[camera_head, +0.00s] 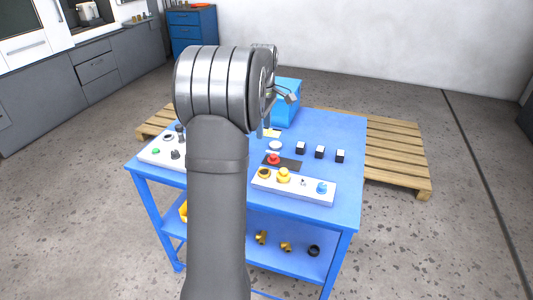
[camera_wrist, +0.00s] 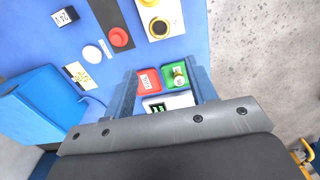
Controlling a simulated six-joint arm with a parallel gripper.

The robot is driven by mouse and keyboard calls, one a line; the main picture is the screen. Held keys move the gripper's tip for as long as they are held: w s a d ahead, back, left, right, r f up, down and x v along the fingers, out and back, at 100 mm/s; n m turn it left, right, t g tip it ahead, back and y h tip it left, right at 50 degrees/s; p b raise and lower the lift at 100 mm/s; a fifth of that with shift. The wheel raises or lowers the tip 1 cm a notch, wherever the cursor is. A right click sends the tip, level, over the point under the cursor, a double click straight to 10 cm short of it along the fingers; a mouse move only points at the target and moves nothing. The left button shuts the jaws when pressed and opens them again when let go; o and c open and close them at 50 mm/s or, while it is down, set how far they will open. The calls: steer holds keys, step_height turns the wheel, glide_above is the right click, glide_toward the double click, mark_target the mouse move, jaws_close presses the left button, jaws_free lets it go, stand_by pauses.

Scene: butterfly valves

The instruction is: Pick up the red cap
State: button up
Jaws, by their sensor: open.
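The red cap (camera_head: 274,158) sits on a dark flat plate (camera_head: 291,163) on the blue table. In the wrist view the red cap (camera_wrist: 119,37) lies near the top, left of centre, on the dark strip. My gripper (camera_head: 266,125) is open and above the table, behind and slightly left of the cap in the head view, apart from it. My arm hides part of the table's left side in the head view.
Black cubes (camera_head: 319,152) stand to the right. A blue box (camera_head: 289,105) is at the back.

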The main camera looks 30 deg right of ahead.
mark_target(273, 156)
steer(key=w+d+f+m+h, duration=0.1)
steer(key=w+d+f+m, duration=0.1)
steer(key=f+m, duration=0.4)
steer(key=w+d+f+m+t+h, duration=0.1)
steer(key=w+d+f+m, duration=0.1)
steer(key=f+m, duration=0.5)
steer(key=w+d+f+m+t+h, duration=0.1)
steer(key=w+d+f+m+h, duration=0.1)
steer(key=f+m, duration=0.4)
steer(key=shift+w+d+f+m, duration=0.25)
steer(key=shift+w+d+m, duration=0.35)
steer(key=shift+w+m, duration=0.25)
steer(key=shift+s, duration=0.1)
steer(key=c, duration=1.1)
